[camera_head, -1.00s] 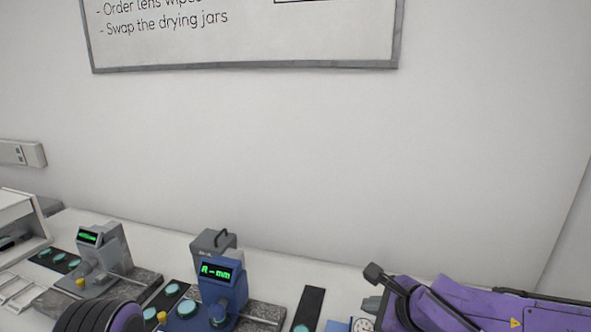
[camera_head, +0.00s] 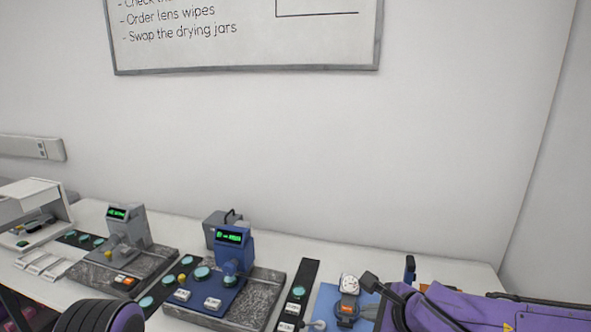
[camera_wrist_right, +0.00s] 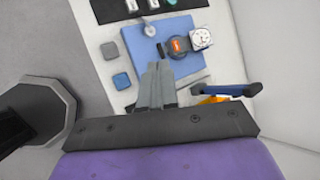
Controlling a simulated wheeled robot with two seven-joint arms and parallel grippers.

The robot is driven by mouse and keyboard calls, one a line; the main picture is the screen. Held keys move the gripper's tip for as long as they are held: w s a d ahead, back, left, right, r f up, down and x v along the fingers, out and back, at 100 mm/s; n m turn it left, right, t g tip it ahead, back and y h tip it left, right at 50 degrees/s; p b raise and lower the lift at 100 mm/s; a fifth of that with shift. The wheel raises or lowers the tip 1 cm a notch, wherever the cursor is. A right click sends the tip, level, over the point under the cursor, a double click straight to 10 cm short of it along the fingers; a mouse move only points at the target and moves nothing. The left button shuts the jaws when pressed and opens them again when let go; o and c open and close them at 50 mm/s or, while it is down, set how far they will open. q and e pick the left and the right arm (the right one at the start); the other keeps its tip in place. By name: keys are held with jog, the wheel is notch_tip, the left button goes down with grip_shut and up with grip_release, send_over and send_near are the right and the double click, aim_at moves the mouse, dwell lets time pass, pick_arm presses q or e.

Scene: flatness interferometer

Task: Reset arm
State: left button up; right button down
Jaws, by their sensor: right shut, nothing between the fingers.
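My right gripper (camera_wrist_right: 156,72) shows in the right wrist view with its two grey fingers together and nothing between them. It is above the front part of the bench, near a blue mat (camera_wrist_right: 145,45). In the head view my purple right arm comes in at the lower right, and its fingers are hidden. Only a dark, ribbed and purple part of my left arm shows at the lower left of the head view. My left gripper is out of frame.
A blue gauge (camera_head: 232,250) and a grey gauge (camera_head: 126,230) stand on granite plates. A dial device (camera_head: 348,295) sits on the blue mat; it also shows in the wrist view (camera_wrist_right: 200,39). A black strip (camera_head: 300,290) with discs lies beside it. A whiteboard (camera_head: 240,40) hangs behind.

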jog(key=s+d+f+n+g+h, duration=0.15)
jog(key=s+f, duration=0.25)
jog(key=f, duration=0.5)
jog(key=s+d+f+n+g+h, duration=0.1)
jog(key=s+f+n+h, duration=0.2)
jog(key=f, duration=0.5)
jog(key=s+d+f+n+g, duration=0.1)
jog(key=s+f+n+g, duration=0.1)
jog(key=s+f, duration=0.55)
jog(key=s+d+f+n+h, duration=0.3)
jog(key=s+d+f+n, duration=0.6)
jog(key=s+d, duration=0.35)
pick_arm(q)
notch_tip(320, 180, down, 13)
jog(key=b, duration=1.2)
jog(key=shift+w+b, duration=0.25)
jog(key=shift+b, duration=0.15)
pick_arm(e)
notch_tip(320, 180, down, 13)
jog(key=shift+a+f, duration=0.15)
jog(key=shift+a, duration=0.25)
jog(key=shift+s+m+g, duration=0.1)
jog(key=shift+m+g, duration=0.15)
jog(key=shift+m, duration=0.1)
